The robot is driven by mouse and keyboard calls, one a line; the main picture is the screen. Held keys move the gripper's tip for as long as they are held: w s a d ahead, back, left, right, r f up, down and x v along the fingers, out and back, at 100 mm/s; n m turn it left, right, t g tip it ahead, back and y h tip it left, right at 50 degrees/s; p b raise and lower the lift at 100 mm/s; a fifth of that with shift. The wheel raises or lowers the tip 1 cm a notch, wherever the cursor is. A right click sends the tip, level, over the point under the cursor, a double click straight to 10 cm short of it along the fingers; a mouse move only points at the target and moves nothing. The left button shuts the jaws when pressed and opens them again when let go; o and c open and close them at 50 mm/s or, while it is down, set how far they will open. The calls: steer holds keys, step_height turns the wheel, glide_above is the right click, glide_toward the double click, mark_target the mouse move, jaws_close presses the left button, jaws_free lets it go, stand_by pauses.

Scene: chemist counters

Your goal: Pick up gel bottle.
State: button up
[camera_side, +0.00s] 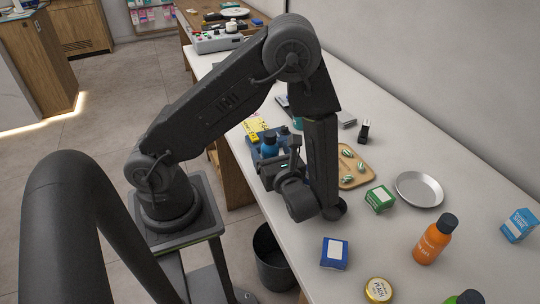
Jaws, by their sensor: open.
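My gripper (279,161) is open beside a dark blue tray (256,153) near the counter's left edge. A blue bottle with a dark cap (270,145) stands upright in the tray, just beyond my gripper; whether the fingers touch it is not clear. My wrist hides part of the tray. A green bottle with a dark cap (467,297) is cut off by the bottom edge. I cannot read which bottle is the gel bottle.
A wooden tray (372,172) with green capsules, a green box (380,198) and a metal dish (420,190) lie right of my arm. A blue box (334,253), a round tin (378,290) and a light-blue carton (519,226) stand nearer. A bin (268,262) is below the edge.

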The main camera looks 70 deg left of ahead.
mark_target(268, 151)
steer(key=shift+f, duration=0.85)
steer(key=shift+a+f, duration=0.1)
steer(key=shift+a, duration=1.05)
steer(key=shift+w+a, duration=0.1)
steer(key=shift+a, duration=0.25)
steer(key=shift+c, duration=0.4)
steer(key=c, duration=1)
